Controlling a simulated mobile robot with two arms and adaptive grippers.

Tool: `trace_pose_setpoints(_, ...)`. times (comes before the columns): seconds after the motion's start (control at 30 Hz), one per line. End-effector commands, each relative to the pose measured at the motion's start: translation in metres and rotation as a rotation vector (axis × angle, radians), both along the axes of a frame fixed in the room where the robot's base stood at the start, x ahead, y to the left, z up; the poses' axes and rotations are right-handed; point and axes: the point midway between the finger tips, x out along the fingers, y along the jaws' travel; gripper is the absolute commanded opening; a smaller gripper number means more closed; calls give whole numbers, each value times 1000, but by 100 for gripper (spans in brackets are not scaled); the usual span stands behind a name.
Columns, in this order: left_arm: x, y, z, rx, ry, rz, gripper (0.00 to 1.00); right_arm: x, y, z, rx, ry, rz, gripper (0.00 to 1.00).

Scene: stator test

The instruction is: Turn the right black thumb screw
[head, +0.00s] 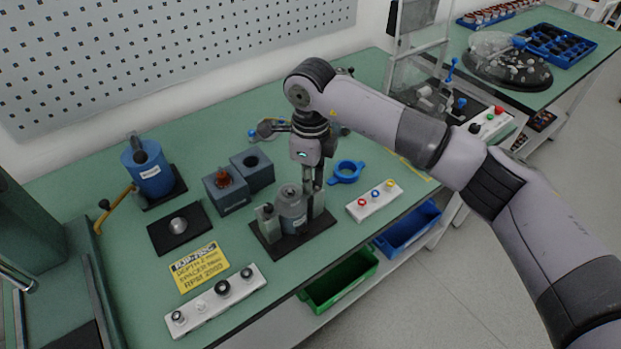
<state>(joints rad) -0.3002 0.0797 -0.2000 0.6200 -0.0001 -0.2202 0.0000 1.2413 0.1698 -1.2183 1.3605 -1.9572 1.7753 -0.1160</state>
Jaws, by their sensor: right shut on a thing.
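A dark fixture plate (268,246) on the green bench holds a grey cylindrical stator housing (292,212) between two small grey-green posts. The left post (266,222) shows a small dark top. The right post (318,203) stands directly under my right gripper (314,189). My right gripper points down, its fingers shut at the top of that post. The right black thumb screw is hidden by the fingers, so its turn angle cannot be seen. My left gripper is not in view.
A blue ring (346,172) and a white button strip (375,201) lie right of the fixture. Grey blocks (252,171) stand behind left. A white strip with black knobs (214,303) and a yellow sign (200,267) lie front left. Green (340,283) and blue bins (408,229) sit below.

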Motion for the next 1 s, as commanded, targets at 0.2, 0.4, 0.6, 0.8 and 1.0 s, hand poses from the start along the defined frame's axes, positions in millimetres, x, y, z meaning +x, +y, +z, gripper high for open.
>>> trace_pose_setpoints(0.2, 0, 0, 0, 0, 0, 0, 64, 0, 0, 1, 0, -1, 0, 0)
trace_pose_setpoints(0.4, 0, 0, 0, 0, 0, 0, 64, 0, 0, 0, 0, -1, 1, 28)
trace_pose_setpoints(0.6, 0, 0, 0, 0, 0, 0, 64, 0, 0, 0, 1, 0, 2, 36)
trace_pose_setpoints(0.8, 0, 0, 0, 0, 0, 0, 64, 0, 1, 0, 1, 1, 3, 36)
trace_pose_setpoints(1.0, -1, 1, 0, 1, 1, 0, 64, -1, 1, 0, 3, 1, 5, 36)
